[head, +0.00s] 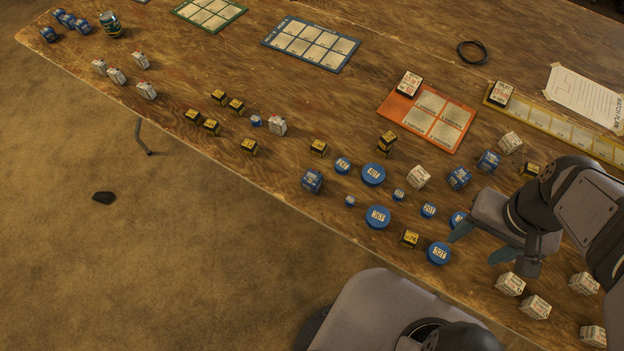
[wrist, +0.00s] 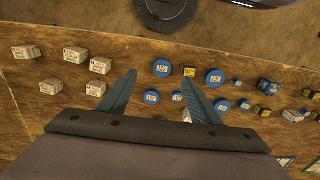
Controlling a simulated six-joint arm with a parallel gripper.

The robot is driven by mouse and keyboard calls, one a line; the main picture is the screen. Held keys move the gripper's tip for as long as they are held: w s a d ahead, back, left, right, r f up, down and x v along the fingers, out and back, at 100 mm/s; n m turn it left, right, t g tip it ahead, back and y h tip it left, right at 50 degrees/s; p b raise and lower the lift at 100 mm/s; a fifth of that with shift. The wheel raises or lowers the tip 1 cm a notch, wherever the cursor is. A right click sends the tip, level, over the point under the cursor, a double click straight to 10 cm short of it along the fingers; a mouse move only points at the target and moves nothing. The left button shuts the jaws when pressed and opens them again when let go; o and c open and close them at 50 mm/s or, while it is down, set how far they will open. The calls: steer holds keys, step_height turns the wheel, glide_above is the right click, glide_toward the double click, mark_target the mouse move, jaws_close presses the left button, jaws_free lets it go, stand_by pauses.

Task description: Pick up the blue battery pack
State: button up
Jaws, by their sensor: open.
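Several blue box-shaped packs are in the head view, and I cannot tell which one the task means. One blue pack (head: 312,181) stands alone near the table's front edge; it seems to show also in the wrist view (wrist: 268,86). Two more are toward the right, a blue pack (head: 459,178) and another blue pack (head: 488,160) close behind it. A cluster of small blue packs (head: 66,19) lies at the far left. My gripper (head: 480,244) is open and empty, above the right part of the table; its spread fingers also show in the wrist view (wrist: 158,77).
Blue round discs (head: 378,217) lie left of my gripper. White boxes (head: 510,284) and yellow-black blocks (head: 409,239) are scattered around. An orange mat (head: 399,118), a blue mat (head: 310,44) and a black ring (head: 472,52) lie farther back. The back middle is mostly free.

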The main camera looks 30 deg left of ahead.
steer(key=w+a+n+t+y+b, duration=0.1)
steer(key=w+a+t+y+b, duration=0.15)
steer(key=w+a, duration=0.55)
steer(key=w+a+r+n+t+y+b, duration=0.1)
steer(key=w+a+t, duration=0.2)
steer(key=a, duration=0.8)
steer(key=w+a+n+t+y+b, duration=0.1)
steer(key=w+a+t+y+b, duration=0.15)
steer(key=w+a, duration=0.55)
steer(key=s+a+r+t+b, duration=0.2)
steer(key=s+a+t, duration=0.15)
steer(key=a, duration=0.75)
steer(key=m+t+h+b, duration=0.3)
steer(key=t+h+b, duration=0.2)
steer(key=t, duration=0.2)
glide_above(306, 183)
steer(key=s, duration=0.1)
steer(key=f, duration=0.2)
steer(key=shift+g+h, duration=0.25)
steer(key=shift+h, duration=0.05)
step_height(306, 183, down, 19)
steer(key=shift+s+f, duration=0.1)
steer(key=shift+f, duration=0.05)
steer(key=shift+w+d+p, duration=0.2)
steer(key=shift+w+p, duration=0.95)
steer(key=shift+w, duration=2.55)
steer(key=c, duration=1.2)
steer(key=shift+c, duration=0.5)
steer(key=shift+r, duration=0.2)
